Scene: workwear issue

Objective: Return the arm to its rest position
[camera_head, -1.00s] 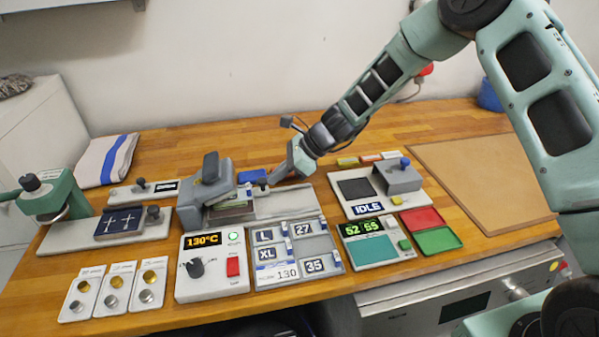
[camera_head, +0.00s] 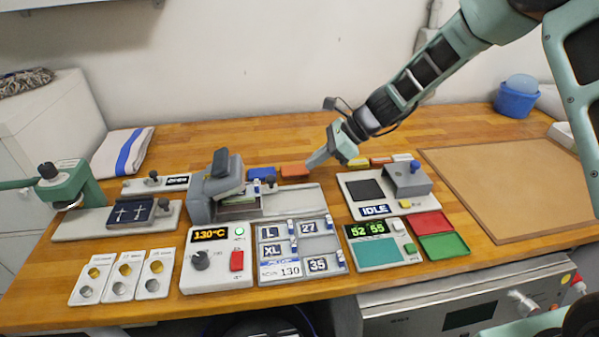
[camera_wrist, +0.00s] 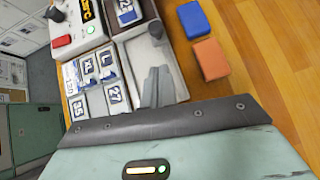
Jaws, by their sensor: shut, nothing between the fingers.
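My gripper (camera_head: 318,158) is shut and empty. In the head view it hangs above the bench, just right of an orange block (camera_head: 294,171) and near the back of the grey press (camera_head: 225,190). My arm reaches down to it from the upper right. In the wrist view the closed fingers (camera_wrist: 158,86) show over the press's pale base plate, with the orange block (camera_wrist: 211,60) and a blue block (camera_wrist: 196,19) to their right. The fingers look apart from the blocks, and nothing is held.
A size panel (camera_head: 300,250), a 130°C control box (camera_head: 217,260) and an IDLE unit (camera_head: 360,208) stand close below. A brown board (camera_head: 510,180) and a blue bucket (camera_head: 516,98) are at right, a striped towel (camera_head: 122,153) at left. Bare wood lies behind the press.

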